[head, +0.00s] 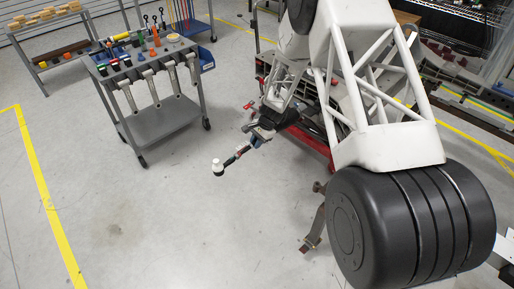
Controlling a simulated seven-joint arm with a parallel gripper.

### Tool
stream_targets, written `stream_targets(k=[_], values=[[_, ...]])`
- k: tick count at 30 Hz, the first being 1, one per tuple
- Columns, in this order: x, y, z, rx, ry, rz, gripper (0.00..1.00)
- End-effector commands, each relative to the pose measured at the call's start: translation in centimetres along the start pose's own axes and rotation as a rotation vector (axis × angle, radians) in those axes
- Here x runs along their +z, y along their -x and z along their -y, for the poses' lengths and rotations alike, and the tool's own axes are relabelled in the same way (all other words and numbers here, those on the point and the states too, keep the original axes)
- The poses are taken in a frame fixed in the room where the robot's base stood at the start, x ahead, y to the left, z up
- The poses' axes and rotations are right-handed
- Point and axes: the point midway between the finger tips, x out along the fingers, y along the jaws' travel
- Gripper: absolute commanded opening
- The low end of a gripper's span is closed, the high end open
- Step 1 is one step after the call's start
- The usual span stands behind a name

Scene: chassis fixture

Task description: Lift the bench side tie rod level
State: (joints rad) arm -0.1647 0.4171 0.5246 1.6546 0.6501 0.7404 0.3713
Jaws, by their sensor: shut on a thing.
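My gripper (257,141) is low in the middle of the head view, at the end of my white truss arm. It is shut on what looks like the bench side tie rod (237,156), a dark rod that sticks out to the lower left. The rod's outer end carries a white knob-like piece (217,164) with a dark base. The rod slants down to the left in the picture; I cannot tell whether it is level. Its inner end is hidden at my gripper and arm. The red chassis fixture (312,143) shows partly behind my arm.
A grey tool cart (160,120) with tools stands left of the rod, with a gap between. Red clamp handles (250,105) are just above my gripper. A grey-brown bracket (312,235) lies below right. The floor at lower left is clear.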

Motion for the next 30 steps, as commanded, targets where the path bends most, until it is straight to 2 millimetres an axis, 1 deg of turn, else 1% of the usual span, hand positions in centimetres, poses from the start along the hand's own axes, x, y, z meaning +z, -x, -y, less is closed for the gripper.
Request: stream_targets(k=[1, 6, 15, 16, 18, 21, 30], values=[[0.1, 0.7, 0.1, -0.004, -0.003, 0.020, 0.00], [0.6, 1.7, 0.4, -0.009, -0.012, 0.067, 0.00], [0.7, 1.9, 0.5, -0.010, -0.012, 0.072, 0.00], [0.7, 1.9, 0.5, -0.010, -0.012, 0.072, 0.20], [0.7, 1.9, 0.5, -0.010, -0.012, 0.072, 0.30], [0.7, 1.8, 0.4, -0.009, -0.012, 0.072, 0.43], [0.7, 1.7, 0.4, -0.008, -0.012, 0.072, 0.43]])
